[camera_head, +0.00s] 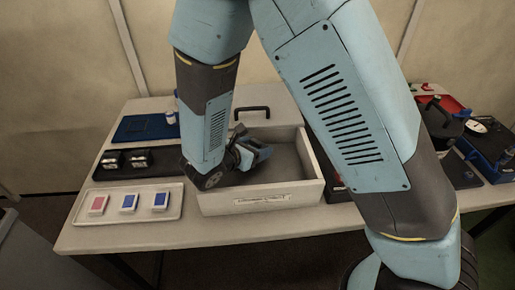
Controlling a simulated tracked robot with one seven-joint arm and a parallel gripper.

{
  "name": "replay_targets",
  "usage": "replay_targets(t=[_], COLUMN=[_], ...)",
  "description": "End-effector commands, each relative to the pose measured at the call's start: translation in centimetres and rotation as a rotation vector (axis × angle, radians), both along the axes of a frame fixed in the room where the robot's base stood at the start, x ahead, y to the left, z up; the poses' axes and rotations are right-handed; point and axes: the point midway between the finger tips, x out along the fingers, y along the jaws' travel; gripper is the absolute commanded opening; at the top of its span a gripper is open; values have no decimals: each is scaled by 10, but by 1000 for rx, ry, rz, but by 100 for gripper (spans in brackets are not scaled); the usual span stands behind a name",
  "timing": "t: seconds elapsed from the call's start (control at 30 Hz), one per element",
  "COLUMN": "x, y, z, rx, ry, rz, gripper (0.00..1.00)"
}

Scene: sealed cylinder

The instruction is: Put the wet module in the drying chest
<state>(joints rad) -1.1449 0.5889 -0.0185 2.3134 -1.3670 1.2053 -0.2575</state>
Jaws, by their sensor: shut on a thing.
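The drying chest, as I take it, is an open pale box (258,203) in the middle of the table, with a label on its front that I cannot read. My gripper (257,152) is low over its open inside, at the left half. The arm hides part of the chest and most of the gripper. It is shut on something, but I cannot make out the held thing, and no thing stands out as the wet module. I cannot tell whether the held thing touches the chest floor.
A pale tray (182,212) with three small modules, one red and two blue, lies at the left front. Behind it are two black units (138,160) on a dark pad and a blue mat (140,128). A black handle (252,109) rises behind the chest. Dark items crowd the right.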

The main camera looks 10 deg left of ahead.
Motion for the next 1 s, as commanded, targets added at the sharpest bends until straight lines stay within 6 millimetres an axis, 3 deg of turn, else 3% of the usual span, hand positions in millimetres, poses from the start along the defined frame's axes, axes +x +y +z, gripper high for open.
replay_targets(t=[0.9,0.93,1.0], x=[0,0,0], y=[0,0,-1], z=[-17,-17,-17], rx=[2,2,1], ry=[-1,-1,-1], rz=[-1,-1,-2], gripper=[32,70,76])
